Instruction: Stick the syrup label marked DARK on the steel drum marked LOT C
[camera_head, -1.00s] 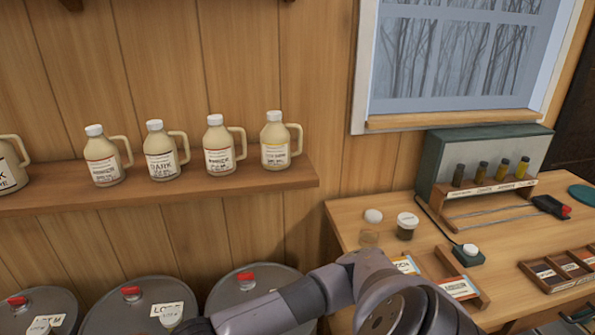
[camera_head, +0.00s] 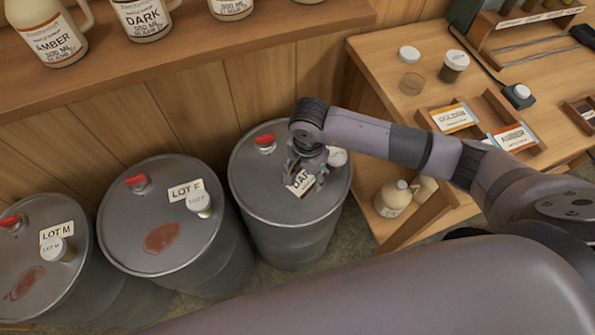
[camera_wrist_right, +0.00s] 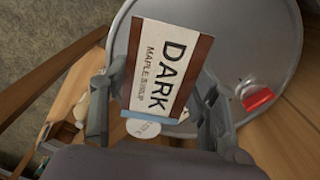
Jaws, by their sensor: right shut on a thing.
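My right gripper (camera_head: 306,168) is shut on the DARK label (camera_head: 300,183), a white card with brown edge bands, over the top of the right-hand steel drum (camera_head: 253,190). In the right wrist view the label (camera_wrist_right: 163,62) faces the camera between the fingers of the gripper (camera_wrist_right: 155,95), in front of the drum lid (camera_wrist_right: 240,40). I cannot tell whether the label touches the lid. This drum's lot marking is not readable; my gripper covers part of its top. My left gripper is not in view.
Drums marked LOT F (camera_head: 140,235) and LOT M (camera_head: 42,280) stand to the left, each with a reddish patch on top. A red bung (camera_head: 265,143) and white cap (camera_head: 337,157) rise from the right-hand drum. The wooden bench (camera_head: 390,105) and jug shelf (camera_head: 200,50) are close by.

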